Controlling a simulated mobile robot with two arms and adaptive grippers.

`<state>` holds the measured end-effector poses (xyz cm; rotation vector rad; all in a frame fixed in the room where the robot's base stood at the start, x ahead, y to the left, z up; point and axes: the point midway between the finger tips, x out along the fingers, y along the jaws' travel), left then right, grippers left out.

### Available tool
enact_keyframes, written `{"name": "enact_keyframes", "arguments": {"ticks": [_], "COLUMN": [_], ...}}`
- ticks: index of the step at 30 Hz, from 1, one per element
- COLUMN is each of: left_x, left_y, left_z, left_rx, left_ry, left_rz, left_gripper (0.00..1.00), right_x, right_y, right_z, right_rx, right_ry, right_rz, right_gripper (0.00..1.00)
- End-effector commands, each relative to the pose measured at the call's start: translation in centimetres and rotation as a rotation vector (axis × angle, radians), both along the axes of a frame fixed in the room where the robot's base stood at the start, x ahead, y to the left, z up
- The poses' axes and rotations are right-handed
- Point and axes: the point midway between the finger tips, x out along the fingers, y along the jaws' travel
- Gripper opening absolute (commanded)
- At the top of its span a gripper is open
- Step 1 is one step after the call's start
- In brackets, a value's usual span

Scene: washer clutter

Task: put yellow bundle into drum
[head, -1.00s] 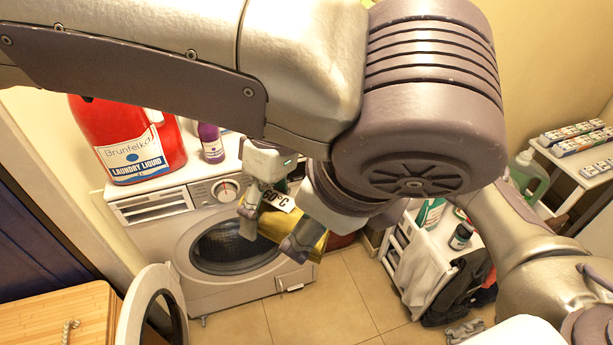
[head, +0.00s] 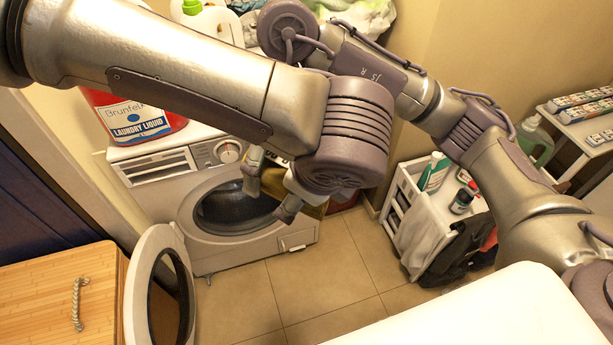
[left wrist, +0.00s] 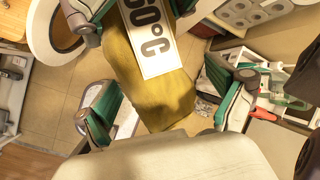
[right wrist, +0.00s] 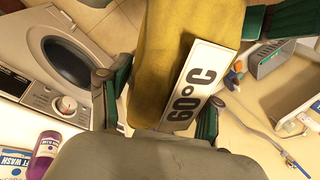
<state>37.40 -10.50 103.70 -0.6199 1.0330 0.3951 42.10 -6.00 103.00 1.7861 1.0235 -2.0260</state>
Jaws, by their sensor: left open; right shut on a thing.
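The yellow bundle (head: 316,210) hangs in front of the washer, partly hidden by my arms in the head view. It carries a white "60°C" label, clear in the left wrist view (left wrist: 150,95) and the right wrist view (right wrist: 165,60). My right gripper (head: 262,180) is shut on the bundle, with its fingers at both sides in the right wrist view (right wrist: 158,98). My left gripper (left wrist: 168,102) is open, its fingers apart on either side of the bundle's other end. The drum (head: 232,210) is a dark round opening, left of the bundle, with its door (head: 160,285) swung open.
A red laundry liquid jug (head: 140,118) stands on the washer top (head: 165,145). A wooden cabinet (head: 50,295) is at lower left. A white rack (head: 412,205) with bottles and cloths stands right. Tiled floor (head: 320,280) lies clear between.

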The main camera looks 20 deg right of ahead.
Motion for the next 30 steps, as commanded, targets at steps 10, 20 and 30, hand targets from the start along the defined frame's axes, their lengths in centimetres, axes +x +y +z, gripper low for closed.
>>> {"name": "enact_keyframes", "arguments": {"ticks": [10, 20, 30], "left_x": [-0.01, 0.07, 0.02], "left_y": [-0.02, -0.09, -0.03], "left_z": [0.04, 0.11, 0.08], "left_rx": [0.000, -0.003, -0.002], "left_ry": [0.000, -0.003, -0.001], "left_rz": [0.001, -0.001, 0.000], "left_gripper": [0.64, 0.21, 0.21], "right_x": [0.01, -0.07, -0.02], "right_y": [0.01, 0.09, 0.02], "right_z": [0.02, 0.06, 0.02], "right_rx": [0.000, 0.003, 0.001], "right_ry": [0.000, 0.001, 0.000], "right_rz": [0.000, 0.002, 0.001], "right_gripper": [0.25, 0.80, 0.93]}}
